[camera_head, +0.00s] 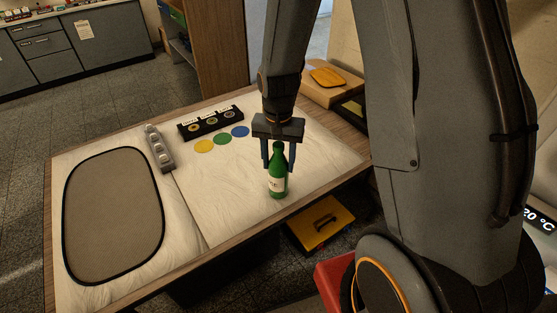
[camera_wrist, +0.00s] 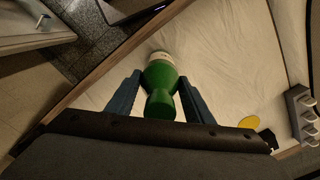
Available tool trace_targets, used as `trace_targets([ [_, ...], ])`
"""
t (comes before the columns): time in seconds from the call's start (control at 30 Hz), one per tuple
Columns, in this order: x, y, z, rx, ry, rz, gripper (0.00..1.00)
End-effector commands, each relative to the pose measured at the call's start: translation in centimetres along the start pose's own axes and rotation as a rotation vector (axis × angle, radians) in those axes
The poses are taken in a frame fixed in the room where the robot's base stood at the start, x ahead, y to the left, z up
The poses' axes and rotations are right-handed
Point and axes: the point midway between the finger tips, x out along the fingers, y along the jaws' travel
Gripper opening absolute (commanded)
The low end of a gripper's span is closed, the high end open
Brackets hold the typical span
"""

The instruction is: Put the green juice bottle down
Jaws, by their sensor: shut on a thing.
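The green juice bottle (camera_head: 278,176) with a pale label is upright near the front right edge of the white-topped table (camera_head: 222,220). My gripper (camera_head: 278,163) comes down from above, its two blue fingers on either side of the bottle's upper part, and is shut on it. In the wrist view the bottle (camera_wrist: 160,88) sits between the two fingers of my gripper (camera_wrist: 158,95), with the white tabletop beyond it. I cannot tell whether the bottle's base touches the table.
An oval grey mat (camera_head: 114,214) with a dark rim covers the left side. A grey holder (camera_head: 159,148), a black tray (camera_head: 210,123) and yellow, green and blue discs (camera_head: 221,139) lie behind. The table's front middle is clear.

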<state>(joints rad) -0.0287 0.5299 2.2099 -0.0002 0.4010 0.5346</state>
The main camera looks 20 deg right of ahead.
Motion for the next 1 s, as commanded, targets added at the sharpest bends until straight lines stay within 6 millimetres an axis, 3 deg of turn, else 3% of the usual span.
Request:
trace_targets([
  [0.3, 0.2, 0.0, 0.0, 0.0, 0.0, 0.0, 0.0],
  [0.33, 0.3, 0.0, 0.0, 0.0, 0.0, 0.0, 0.51],
  [0.43, 0.2, 0.0, 0.0, 0.0, 0.0, 0.0, 0.66],
  [0.77, 0.0, 0.0, 0.0, 0.0, 0.0, 0.0, 0.66],
  [1.0, -2.2, -0.1, -0.1, 0.0, 0.003, -0.002, 0.66],
])
